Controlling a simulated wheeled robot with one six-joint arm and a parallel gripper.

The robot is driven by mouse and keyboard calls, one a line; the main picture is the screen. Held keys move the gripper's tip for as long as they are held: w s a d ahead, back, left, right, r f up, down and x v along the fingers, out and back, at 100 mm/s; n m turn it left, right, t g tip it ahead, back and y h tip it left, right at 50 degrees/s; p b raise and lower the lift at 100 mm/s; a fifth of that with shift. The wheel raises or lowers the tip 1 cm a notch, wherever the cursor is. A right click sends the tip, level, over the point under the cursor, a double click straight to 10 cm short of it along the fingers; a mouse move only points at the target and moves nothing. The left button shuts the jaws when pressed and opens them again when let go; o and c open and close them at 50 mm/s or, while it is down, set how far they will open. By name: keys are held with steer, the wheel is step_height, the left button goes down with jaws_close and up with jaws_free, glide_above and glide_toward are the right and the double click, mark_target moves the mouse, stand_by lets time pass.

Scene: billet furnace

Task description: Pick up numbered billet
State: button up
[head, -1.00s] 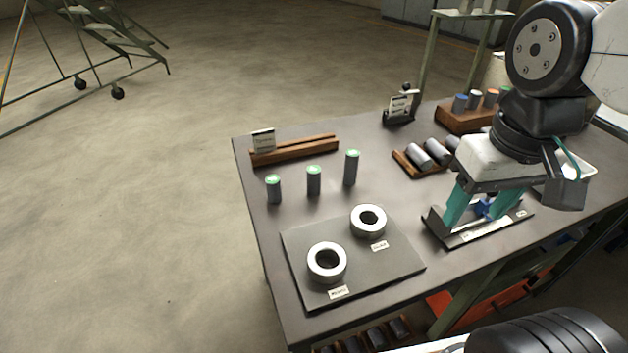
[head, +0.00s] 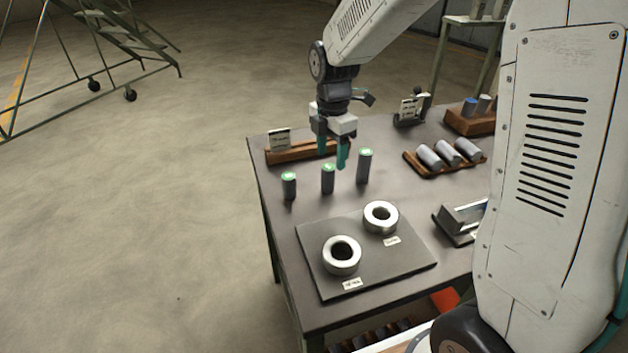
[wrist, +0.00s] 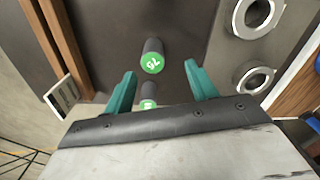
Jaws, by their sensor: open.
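Three upright dark billets with green numbered tops stand in a row on the table: the left one (head: 289,186), the middle one (head: 328,179) and the tall right one (head: 364,167). My gripper (head: 333,158) is open and empty, pointing down above and behind the row, near the middle and right billets. In the wrist view, the gripper's fingers (wrist: 160,70) spread around a numbered green-topped billet (wrist: 152,60), seemingly the tall one. A second green top (wrist: 148,103) shows lower down, partly hidden by the gripper body. The numbers are hard to read for certain.
A wooden rack (head: 290,155) with a label card lies behind the row. A dark plate (head: 400,257) with two metal rings lies in front. A wooden tray (head: 431,172) of grey cylinders lies to the right. My arm hides the table's right side.

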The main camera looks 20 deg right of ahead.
mark_target(328, 167)
steer(key=shift+w+n, duration=0.25)
steer(key=shift+n, duration=0.75)
steer(key=shift+f, duration=0.25)
steer(key=f, duration=0.7)
steer(key=shift+w+f, duration=0.15)
steer(key=shift+w, duration=0.1)
jaws_close()
